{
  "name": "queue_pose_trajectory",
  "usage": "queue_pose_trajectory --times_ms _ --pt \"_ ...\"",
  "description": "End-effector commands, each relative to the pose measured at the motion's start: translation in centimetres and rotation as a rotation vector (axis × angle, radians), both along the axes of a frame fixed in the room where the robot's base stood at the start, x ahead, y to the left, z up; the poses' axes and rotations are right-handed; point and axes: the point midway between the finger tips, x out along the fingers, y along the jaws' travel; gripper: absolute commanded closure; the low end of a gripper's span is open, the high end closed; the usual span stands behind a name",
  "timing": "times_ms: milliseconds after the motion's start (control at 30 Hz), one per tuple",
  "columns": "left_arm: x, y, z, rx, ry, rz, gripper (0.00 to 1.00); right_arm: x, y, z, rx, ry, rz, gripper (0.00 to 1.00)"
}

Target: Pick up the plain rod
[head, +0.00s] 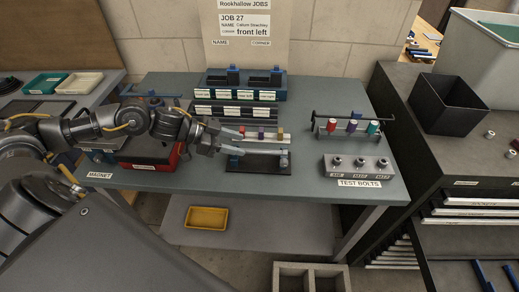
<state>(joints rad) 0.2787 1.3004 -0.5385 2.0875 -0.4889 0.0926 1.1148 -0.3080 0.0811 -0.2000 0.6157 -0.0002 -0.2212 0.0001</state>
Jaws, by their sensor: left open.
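I cannot tell for sure which piece is the plain rod; no separate bare rod stands out at this size. My left gripper (240,143) reaches in from the left over the workbench (310,101). Its two fingers are apart, with nothing visible held between them. The fingers are beside a pale strip (264,140) with red, purple and yellow pieces on it. A dark fixture (262,165) with blue and grey end blocks lies just below the fingers. A dark rack (318,127) with red, blue and teal pieces stands to the right. My right gripper is out of view.
A grey block with several bolts (352,169) sits at the bench's right, above a TEST BOLTS label. Blue labelled racks (240,93) stand at the back. A red and black box (147,150) is under my left arm. A yellow tray (206,218) rests on the lower shelf.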

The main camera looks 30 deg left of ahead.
Motion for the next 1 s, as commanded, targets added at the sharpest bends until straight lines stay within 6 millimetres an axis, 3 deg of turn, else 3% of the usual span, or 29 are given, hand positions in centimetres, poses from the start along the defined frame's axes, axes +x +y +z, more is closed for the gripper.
queue_pose_trajectory --times_ms 200,367,667,933,1000 --pt "0.4 -0.6 -0.5 0.002 0.002 0.0 0.55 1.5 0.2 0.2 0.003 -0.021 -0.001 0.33" --pt "0.8 -1.2 -0.7 -0.001 0.001 0.0 0.55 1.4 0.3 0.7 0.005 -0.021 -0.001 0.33" --pt "2.7 -4.0 -2.8 0.0 0.002 0.001 0.55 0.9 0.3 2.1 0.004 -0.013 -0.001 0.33" --pt "2.9 -4.2 -3.2 0.002 0.0 0.0 0.55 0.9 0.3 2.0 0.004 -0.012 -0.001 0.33" --pt "2.9 -4.2 -3.2 0.002 0.0 0.0 0.61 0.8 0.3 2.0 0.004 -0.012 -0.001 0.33"
